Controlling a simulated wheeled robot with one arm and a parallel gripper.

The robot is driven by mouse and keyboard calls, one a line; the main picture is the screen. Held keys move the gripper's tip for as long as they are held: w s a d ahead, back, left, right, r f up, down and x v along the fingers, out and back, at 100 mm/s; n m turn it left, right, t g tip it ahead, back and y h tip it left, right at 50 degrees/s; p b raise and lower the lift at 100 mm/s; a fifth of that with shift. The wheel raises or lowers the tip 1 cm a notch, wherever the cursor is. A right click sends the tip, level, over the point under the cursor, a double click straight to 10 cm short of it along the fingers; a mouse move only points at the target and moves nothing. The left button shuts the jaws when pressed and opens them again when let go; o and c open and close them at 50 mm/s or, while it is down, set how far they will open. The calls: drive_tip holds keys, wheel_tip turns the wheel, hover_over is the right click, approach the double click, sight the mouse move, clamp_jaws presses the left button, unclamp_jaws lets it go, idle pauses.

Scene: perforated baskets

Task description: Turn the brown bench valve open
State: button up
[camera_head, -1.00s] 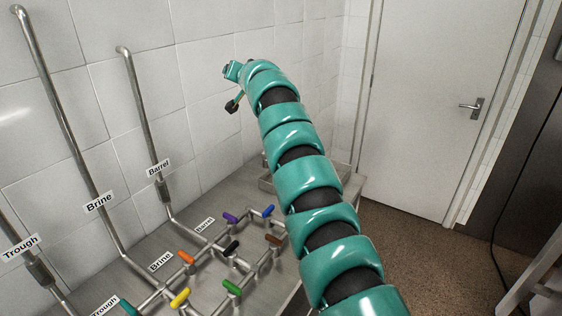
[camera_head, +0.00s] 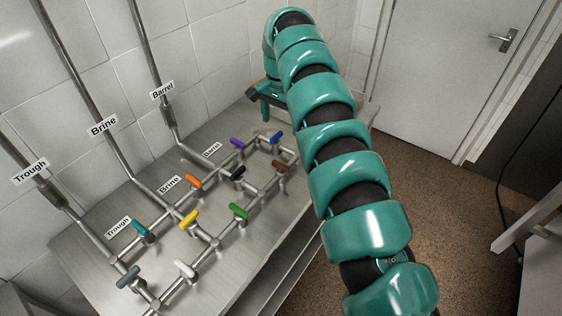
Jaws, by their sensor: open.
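The brown bench valve (camera_head: 281,165) has a short brown lever on a metal stem, at the right-hand side of the pipe network on the steel bench. Its lever lies slanted, from upper left to lower right in the picture, and nothing touches it. My gripper (camera_head: 258,104) hangs at the end of my arm, open and empty, above the back part of the bench. It is up and slightly left of the brown valve in the picture, apart from it. The far finger is partly hidden by the gripper body.
The blue (camera_head: 276,138), black (camera_head: 237,172), purple (camera_head: 238,143) and green (camera_head: 238,211) valves stand close around the brown one. Several more coloured levers are to the left. Labelled pipes (camera_head: 165,105) run up the tiled wall. Open floor (camera_head: 455,225) lies right of the bench.

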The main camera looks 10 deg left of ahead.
sight(281, 164)
wheel_tip(281, 164, down, 16)
drive_tip(key=p, duration=0.3)
drive_tip(key=shift+f, duration=0.2)
drive_tip(key=c, duration=1)
